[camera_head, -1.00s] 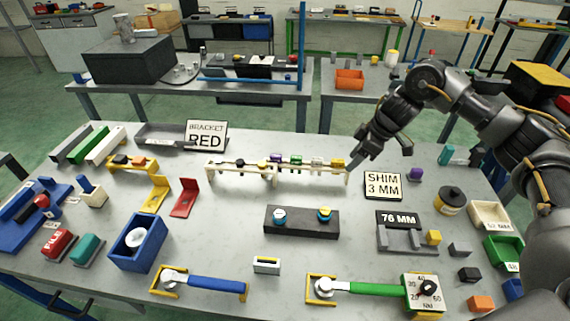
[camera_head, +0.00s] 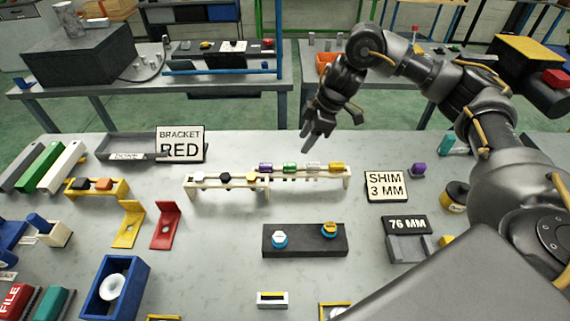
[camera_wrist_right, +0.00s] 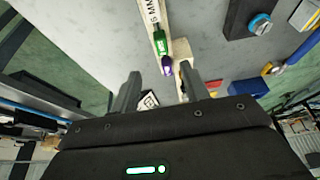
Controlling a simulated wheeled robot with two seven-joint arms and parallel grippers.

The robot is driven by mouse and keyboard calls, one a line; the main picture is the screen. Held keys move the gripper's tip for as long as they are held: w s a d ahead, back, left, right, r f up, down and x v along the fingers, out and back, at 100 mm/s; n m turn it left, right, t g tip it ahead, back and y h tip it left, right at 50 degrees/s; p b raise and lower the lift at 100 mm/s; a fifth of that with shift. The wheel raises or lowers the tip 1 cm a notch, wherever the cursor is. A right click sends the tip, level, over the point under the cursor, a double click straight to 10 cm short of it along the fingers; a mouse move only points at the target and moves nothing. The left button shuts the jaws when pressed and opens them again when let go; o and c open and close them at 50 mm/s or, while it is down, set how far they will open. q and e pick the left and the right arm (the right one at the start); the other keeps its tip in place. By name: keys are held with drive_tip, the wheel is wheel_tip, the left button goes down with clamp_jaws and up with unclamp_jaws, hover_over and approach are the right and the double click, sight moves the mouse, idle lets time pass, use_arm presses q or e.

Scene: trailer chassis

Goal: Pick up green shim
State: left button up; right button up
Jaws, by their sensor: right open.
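The green shim (camera_head: 290,167) sits on the pale rack (camera_head: 262,186) on the table, between a purple shim (camera_head: 266,168) and a white one (camera_head: 313,167). In the wrist view the green shim (camera_wrist_right: 161,42) lies beyond the purple shim (camera_wrist_right: 167,66), which shows between the fingertips. My right gripper (camera_head: 317,137) points down above and behind the rack in the head view. It is open, and its two fingers also stand apart in the wrist view (camera_wrist_right: 160,73). Nothing shows in its grasp. My left gripper is not in view.
A sign reading SHIM 3 MM (camera_head: 386,186) stands right of the rack. A yellow shim (camera_head: 337,168) sits at the rack's right end. A dark block (camera_head: 304,241) with two round parts lies in front. A red bracket (camera_head: 167,226) stands at left.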

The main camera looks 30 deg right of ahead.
sight(290, 164)
drive_tip(key=x, duration=0.5)
drive_tip(key=shift+s+a+f, duration=0.1)
drive_tip(key=shift+s+f, duration=0.1)
drive_tip(key=shift+a+f, duration=0.15)
drive_tip(key=shift+f, duration=0.2)
drive_tip(key=x, duration=0.4)
drive_tip(key=shift+w+f+p, duration=0.1)
drive_tip(key=shift+w+p, duration=0.05)
drive_tip(key=shift+p, duration=0.25)
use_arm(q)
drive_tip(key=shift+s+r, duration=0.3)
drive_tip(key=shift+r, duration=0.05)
use_arm(e)
drive_tip(key=shift+c, duration=0.3)
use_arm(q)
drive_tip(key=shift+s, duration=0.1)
use_arm(e)
clamp_jaws()
